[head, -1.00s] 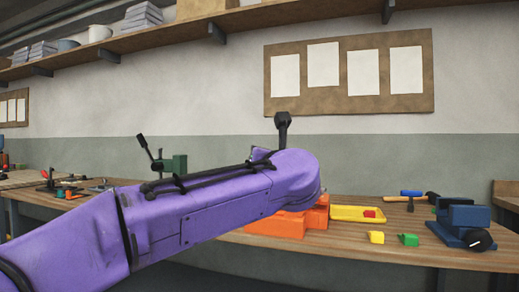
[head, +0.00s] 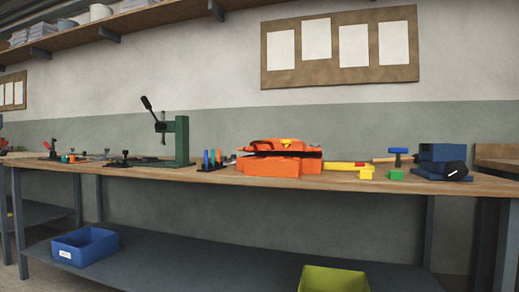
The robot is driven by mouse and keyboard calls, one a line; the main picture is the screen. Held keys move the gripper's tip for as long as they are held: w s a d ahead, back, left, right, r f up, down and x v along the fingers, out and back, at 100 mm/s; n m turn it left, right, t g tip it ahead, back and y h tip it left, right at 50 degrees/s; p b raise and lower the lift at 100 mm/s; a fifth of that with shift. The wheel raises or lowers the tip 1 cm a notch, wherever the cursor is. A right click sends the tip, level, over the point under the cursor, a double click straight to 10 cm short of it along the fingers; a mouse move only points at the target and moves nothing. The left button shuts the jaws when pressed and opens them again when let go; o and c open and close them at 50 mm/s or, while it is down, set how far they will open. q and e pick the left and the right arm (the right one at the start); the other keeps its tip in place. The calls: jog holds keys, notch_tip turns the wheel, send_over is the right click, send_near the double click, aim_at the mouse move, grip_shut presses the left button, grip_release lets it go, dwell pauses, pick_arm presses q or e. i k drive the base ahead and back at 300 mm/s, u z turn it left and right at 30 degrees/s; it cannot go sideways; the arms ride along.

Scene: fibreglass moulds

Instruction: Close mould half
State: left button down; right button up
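The orange mould (head: 279,167) sits on the wooden bench right of the picture's middle. Its upper half (head: 281,147) lies over the lower block, with a dark gap showing between them. The upper half's edge looks uneven, and I cannot tell whether the halves touch behind. A small yellow piece (head: 287,142) shows on top of the upper half. Neither of my grippers is in view.
A green lever press (head: 182,141) and a rack of coloured tools (head: 211,160) stand left of the mould. A yellow tray (head: 344,166), yellow block (head: 366,172), green block (head: 396,175), hammer (head: 398,151) and blue vice (head: 443,158) are right. Bins (head: 85,246) (head: 335,281) stand below.

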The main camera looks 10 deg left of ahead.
aim_at(282, 146)
jog(key=z, duration=1)
jog(key=i, duration=0.85)
jog(key=u, duration=0.8)
jog(key=i, duration=0.6)
jog(key=u, duration=0.65)
